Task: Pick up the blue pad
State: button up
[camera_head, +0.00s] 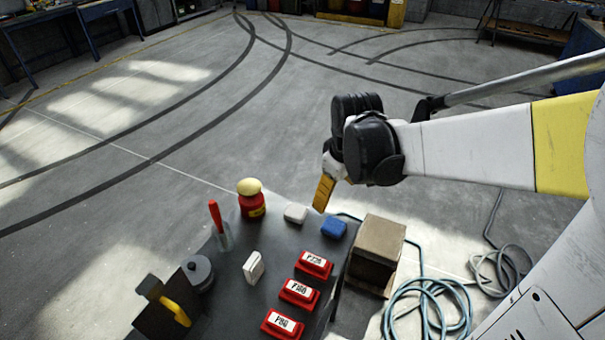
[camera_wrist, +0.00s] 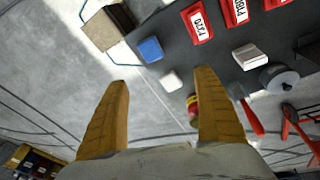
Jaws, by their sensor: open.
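The blue pad (camera_head: 334,228) lies on the far right part of the dark table (camera_head: 270,270), close to its right edge. In the wrist view the blue pad (camera_wrist: 150,49) is near the table edge, beyond the fingertips. My gripper (camera_head: 325,192) hangs above the far edge of the table, higher than the pad and apart from it. In the wrist view its two yellow fingers (camera_wrist: 165,88) are spread wide with nothing between them touching.
A white pad (camera_head: 295,213) lies left of the blue pad. Several red labelled blocks (camera_head: 313,265) line the table's right side. A cardboard box (camera_head: 376,247) stands just right of the table. A red jar (camera_head: 251,200), scraper (camera_head: 219,226) and second white pad (camera_head: 254,267) stand left.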

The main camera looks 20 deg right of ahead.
aim_at(339, 227)
jog(key=w+d+f+n+g, duration=0.1)
jog(key=f, duration=0.4)
jog(key=w+d+f+n+b, duration=0.1)
jog(key=d+f, duration=0.1)
jog(key=f, duration=0.4)
jog(key=w+d+f+n+g, duration=0.1)
jog(key=w+d+f, duration=0.1)
jog(key=f, duration=0.3)
jog(key=shift+f+g+b, duration=0.15)
jog(key=shift+g+b, duration=0.15)
jog(key=shift+b, duration=0.1)
notch_tip(339, 227, down, 6)
jog(key=b, duration=0.2)
jog(key=shift+a+r+b, duration=0.15)
jog(key=shift+r+b, duration=0.05)
jog(key=shift+b, duration=0.15)
jog(key=shift+r, duration=0.1)
jog(key=c, duration=1.1)
jog(key=shift+c, duration=0.2)
jog(key=shift+r, duration=0.1)
